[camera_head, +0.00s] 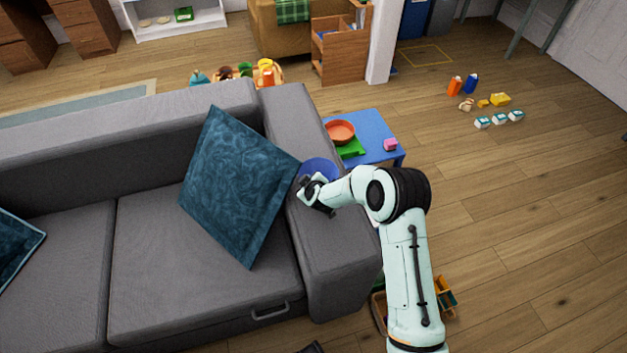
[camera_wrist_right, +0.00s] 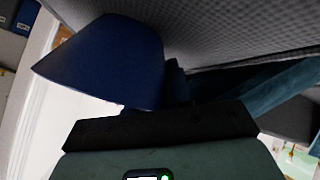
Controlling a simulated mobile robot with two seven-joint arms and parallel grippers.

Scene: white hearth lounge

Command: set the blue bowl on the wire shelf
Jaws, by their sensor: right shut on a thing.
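The blue bowl (camera_head: 319,167) shows partly behind my right gripper (camera_head: 310,188), at the sofa arm's outer edge near the small blue table. My right gripper is shut on the bowl. The right wrist view shows the bowl (camera_wrist_right: 110,62) large and tilted in front of the dark gripper (camera_wrist_right: 160,125), close to grey fabric. The fingertips are hard to make out there. I cannot make out a wire shelf in either view.
A grey sofa (camera_head: 150,235) with a teal cushion (camera_head: 235,185) lies left of my right arm.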

